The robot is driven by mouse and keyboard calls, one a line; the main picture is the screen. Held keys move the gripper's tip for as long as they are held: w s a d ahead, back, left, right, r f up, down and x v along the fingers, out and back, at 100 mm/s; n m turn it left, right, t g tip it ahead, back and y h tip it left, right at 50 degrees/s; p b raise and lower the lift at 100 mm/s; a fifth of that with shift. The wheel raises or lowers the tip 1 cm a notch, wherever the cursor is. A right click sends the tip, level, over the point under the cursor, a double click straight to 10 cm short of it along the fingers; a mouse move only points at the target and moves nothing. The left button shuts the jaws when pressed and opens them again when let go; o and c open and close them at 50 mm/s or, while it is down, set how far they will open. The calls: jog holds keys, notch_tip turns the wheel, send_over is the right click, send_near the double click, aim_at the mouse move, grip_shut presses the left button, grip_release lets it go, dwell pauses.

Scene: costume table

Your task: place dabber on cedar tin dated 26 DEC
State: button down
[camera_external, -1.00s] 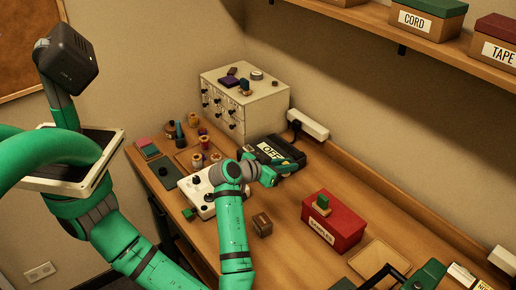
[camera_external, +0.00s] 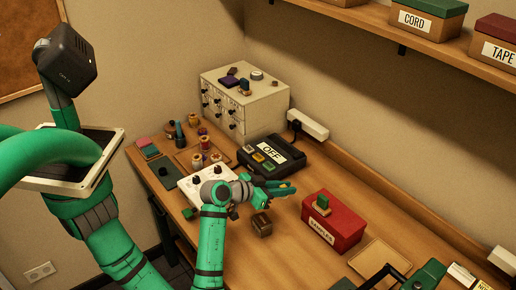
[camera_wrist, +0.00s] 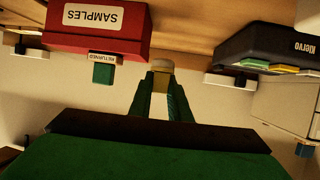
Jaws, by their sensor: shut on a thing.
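My gripper (camera_external: 288,187) is above the table, between the black OFF device and the red box, pointing right. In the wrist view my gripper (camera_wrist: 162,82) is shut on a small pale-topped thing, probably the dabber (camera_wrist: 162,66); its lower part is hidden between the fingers. I cannot make out the held thing in the external view. A small dark brown box (camera_external: 261,225) stands on the table below and left of the fingertips. It may be a tin, but no date is readable. I see no readable 26 DEC label.
A red SAMPLES box (camera_external: 334,222) with a green stamp block (camera_external: 322,203) on top stands to the right. The black OFF device (camera_external: 272,153) lies behind. A white knobbed panel (camera_external: 197,180) is left of the arm. A wooden tray (camera_external: 379,258) is at the front right.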

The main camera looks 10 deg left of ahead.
jog(key=shift+s+a+f+m+g+h, duration=0.25)
jog(key=shift+s+a+f+m, duration=0.1)
jog(key=shift+f, duration=0.25)
jog(key=shift+s+a+f+m+g+h, duration=0.15)
jog(key=shift+s+a+f+m+g, duration=0.15)
jog(key=shift+f, duration=0.3)
jog(key=a, duration=0.1)
notch_tip(320, 180, up, 11)
jog(key=m+g+h, duration=0.2)
jog(key=m+g, duration=0.5)
send_over(264, 220)
jog(key=shift+n, duration=0.35)
jog(key=shift+a+f, duration=0.15)
jog(key=shift+f, duration=6.25)
jog(key=shift+f, duration=0.1)
jog(key=c, duration=1.7)
grip_release()
jog(key=shift+o, duration=0.2)
